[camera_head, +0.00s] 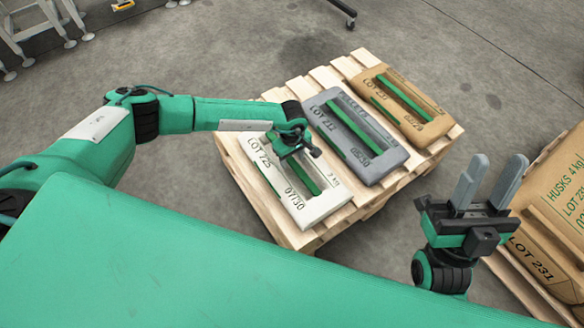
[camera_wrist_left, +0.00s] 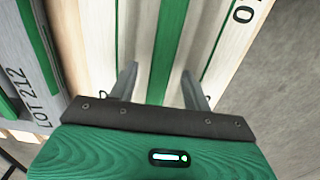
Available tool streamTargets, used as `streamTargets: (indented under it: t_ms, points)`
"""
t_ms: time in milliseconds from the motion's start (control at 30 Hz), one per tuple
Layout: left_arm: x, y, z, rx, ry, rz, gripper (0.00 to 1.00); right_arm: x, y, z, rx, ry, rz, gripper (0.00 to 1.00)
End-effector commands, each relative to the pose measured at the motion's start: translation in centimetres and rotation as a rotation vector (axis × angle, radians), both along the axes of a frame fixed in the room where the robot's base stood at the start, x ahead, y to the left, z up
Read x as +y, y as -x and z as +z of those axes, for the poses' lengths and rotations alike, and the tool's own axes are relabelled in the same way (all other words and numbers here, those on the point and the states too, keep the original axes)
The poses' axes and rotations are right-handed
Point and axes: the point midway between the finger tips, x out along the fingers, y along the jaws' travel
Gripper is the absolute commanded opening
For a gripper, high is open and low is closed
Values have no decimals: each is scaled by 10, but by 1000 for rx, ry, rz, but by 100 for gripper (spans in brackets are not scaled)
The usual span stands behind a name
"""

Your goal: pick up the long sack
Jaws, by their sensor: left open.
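Three flat rectangular sacks lie side by side on a wooden pallet: a white one marked LOT 725 (camera_head: 324,206), a grey one marked LOT 212 (camera_head: 386,161) and a brown one marked LOT 237 (camera_head: 437,127). Each has a green strip along its middle. I cannot tell which is the long one. My left gripper (camera_head: 291,152) is over the far end of the white sack and hides part of it. In the left wrist view its open fingers (camera_wrist_left: 158,74) stand either side of the white sack's green strip (camera_wrist_left: 166,40); contact is unclear. My right gripper (camera_head: 498,168) is open and empty.
The pallet (camera_head: 262,192) stands on grey concrete. At the right edge, a second pallet (camera_head: 518,283) bears a large brown sack marked HUSKS, LOT 231 (camera_head: 550,240), close to my right gripper. Metal legs (camera_head: 38,28) stand at the top left.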

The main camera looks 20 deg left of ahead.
Motion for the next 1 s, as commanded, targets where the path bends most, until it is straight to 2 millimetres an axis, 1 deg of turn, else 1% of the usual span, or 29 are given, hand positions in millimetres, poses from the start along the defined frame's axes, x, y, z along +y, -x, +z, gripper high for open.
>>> streamTargets:
  t_ms: [33,133,433,567,600,667,700,1000]
  points:
    - [0,0,-7,1,-1,1,49,-2,4,2,-34,-7,-3,36]
    - [0,0,-12,0,0,1,49,-4,10,6,-80,-17,-7,36]
    - [1,0,-13,0,0,1,49,-6,13,8,-100,-21,-9,36]
    - [1,0,-13,0,0,1,24,-6,13,8,-99,-21,-9,36]
    - [1,0,-13,0,0,1,16,-6,13,8,-99,-21,-9,36]
    - [1,0,-13,0,0,1,4,-5,13,8,-99,-21,-9,36]
    - [1,0,-13,0,0,1,0,-5,13,8,-99,-21,-9,36]
    - [1,0,-13,0,0,1,0,-5,13,9,-100,-21,-8,36]
